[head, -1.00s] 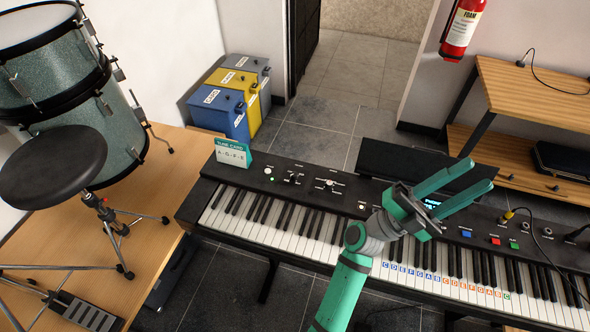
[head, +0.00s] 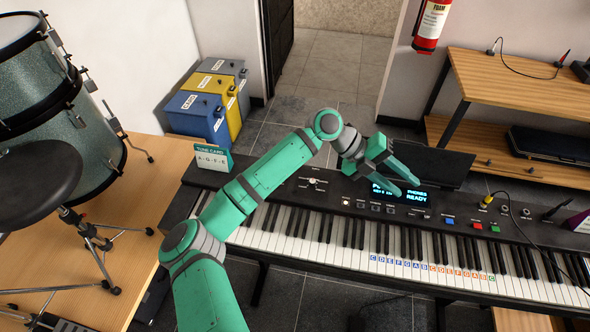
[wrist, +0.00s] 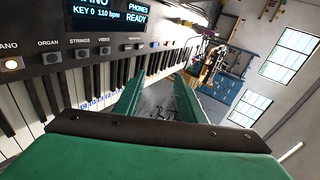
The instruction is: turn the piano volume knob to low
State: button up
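The black digital piano (head: 345,243) runs across the head view, with its control panel along the back. A small control with a pale cap (head: 314,184) sits on the panel left of the display; its label is too small to read, so I cannot tell whether it is the volume knob or how it is set. My arm covers the panel's left part. My gripper (head: 410,188) is open and empty, its fingers apart above the panel in front of the display (head: 420,193). The wrist view shows both fingers (wrist: 160,80) apart, pointing along the keyboard, with nothing between them.
A tune card (head: 211,160) stands on the piano's left end. Drums (head: 60,130) and a stool stand left, a wooden shelf (head: 520,95) right.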

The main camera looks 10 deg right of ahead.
jog(key=w+a+n+t+y, duration=0.15)
jog(key=w+a+y, duration=0.3)
jog(key=a, duration=0.55)
jog(key=w+a+n+t+y, duration=0.1)
jog(key=w+a+t+y, duration=0.15)
jog(key=w+a, duration=0.6)
jog(key=w+a+n+t+y, duration=0.1)
jog(key=w+a+n+y, duration=0.2)
jog(key=a, duration=1)
jog(key=shift+m+y, duration=0.3)
jog(key=shift+m, duration=0.35)
notch_tip(320, 180, down, 11)
jog(key=shift+s+d+r, duration=0.1)
jog(key=shift+s+d, duration=0.05)
grip_shut()
